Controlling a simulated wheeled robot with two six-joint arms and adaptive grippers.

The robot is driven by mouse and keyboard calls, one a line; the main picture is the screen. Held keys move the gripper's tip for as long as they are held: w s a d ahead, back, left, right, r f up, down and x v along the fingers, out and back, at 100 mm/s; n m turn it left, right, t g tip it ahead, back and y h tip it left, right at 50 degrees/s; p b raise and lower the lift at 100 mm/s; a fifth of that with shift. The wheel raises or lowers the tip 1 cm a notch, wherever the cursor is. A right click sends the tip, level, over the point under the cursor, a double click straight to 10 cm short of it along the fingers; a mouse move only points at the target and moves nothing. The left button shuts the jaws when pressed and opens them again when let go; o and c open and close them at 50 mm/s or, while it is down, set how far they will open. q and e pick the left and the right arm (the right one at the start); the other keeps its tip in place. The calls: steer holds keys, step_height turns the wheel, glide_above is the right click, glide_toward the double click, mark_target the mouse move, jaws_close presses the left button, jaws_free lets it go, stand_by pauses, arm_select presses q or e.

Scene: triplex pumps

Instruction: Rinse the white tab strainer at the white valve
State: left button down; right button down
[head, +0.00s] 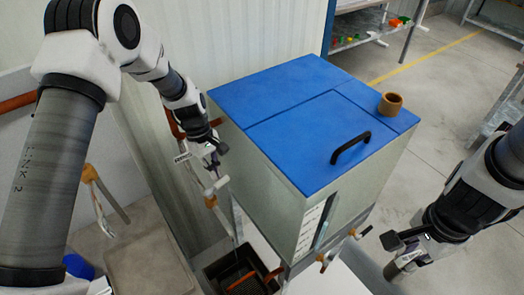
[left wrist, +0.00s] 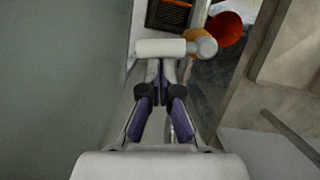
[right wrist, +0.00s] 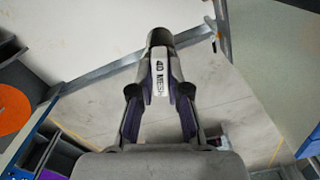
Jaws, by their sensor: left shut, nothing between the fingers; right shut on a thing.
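The white tab strainer is a grey cylinder (head: 406,264) with a white tab (right wrist: 160,68) reading "40 MESH". My right gripper (head: 398,246) is shut on it, holding it in the air right of the tank. It also shows between the fingertips in the right wrist view (right wrist: 160,90). The white valve (head: 215,187) has a white bar handle, seen in the left wrist view (left wrist: 162,48), on an orange-brown pipe. My left gripper (head: 211,160) is shut and empty, with its fingertips (left wrist: 161,72) close to the handle. I cannot tell whether they touch it.
A dark basin (head: 212,272) with an orange-brown grating stands below the valve. A tank with a blue lid (head: 290,90), black handle and brown ring (head: 391,103) stands between my arms. Small valves (head: 323,262) stick out at its lower front.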

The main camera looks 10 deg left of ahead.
steer(key=shift+r, duration=0.4)
steer(key=shift+d, duration=0.1)
arm_select(q)
steer(key=shift+d+m, duration=0.4)
steer(key=shift+d, duration=0.2)
arm_select(e)
steer(key=shift+f, duration=0.15)
arm_select(q)
steer(key=shift+s, duration=0.1)
